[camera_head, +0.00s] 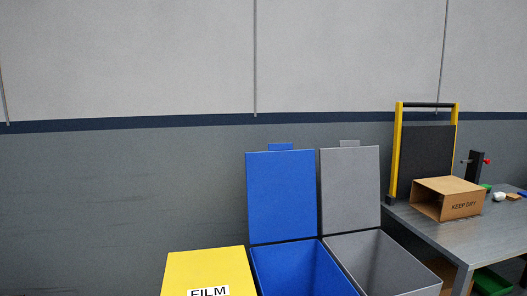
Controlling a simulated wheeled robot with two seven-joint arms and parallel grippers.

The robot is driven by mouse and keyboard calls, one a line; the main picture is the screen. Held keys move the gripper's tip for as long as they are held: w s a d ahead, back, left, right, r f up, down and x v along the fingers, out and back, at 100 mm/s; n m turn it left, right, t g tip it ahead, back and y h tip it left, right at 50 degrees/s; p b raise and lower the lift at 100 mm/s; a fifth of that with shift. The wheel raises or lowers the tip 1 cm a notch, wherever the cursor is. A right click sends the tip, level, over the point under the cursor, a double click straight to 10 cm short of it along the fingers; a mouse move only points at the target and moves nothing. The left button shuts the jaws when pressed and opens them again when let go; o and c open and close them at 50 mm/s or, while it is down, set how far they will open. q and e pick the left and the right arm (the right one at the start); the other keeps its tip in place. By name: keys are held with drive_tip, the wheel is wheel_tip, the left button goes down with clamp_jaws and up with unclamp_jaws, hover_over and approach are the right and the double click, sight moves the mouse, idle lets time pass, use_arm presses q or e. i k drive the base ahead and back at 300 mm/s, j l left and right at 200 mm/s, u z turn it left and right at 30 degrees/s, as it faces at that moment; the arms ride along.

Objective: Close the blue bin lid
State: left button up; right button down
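The blue bin (300,272) stands at the bottom centre, and its open mouth shows blue inner walls. Its blue lid (281,197) stands upright at the back edge of the bin, fully open, with a small blue tab (281,147) on its top edge. The lower part of the bin is cut off by the frame. Neither of my grippers shows in the head view.
A grey bin (385,262) with its grey lid (350,188) also upright stands right beside the blue one. A closed yellow bin (207,268) marked FILM is on the left. A table (425,222) with a cardboard box (447,198) stands at the right. A wall is behind.

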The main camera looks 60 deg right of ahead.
sight(281, 183)
drive_tip(key=i+z, duration=0.15)
drive_tip(key=z, duration=1.5)
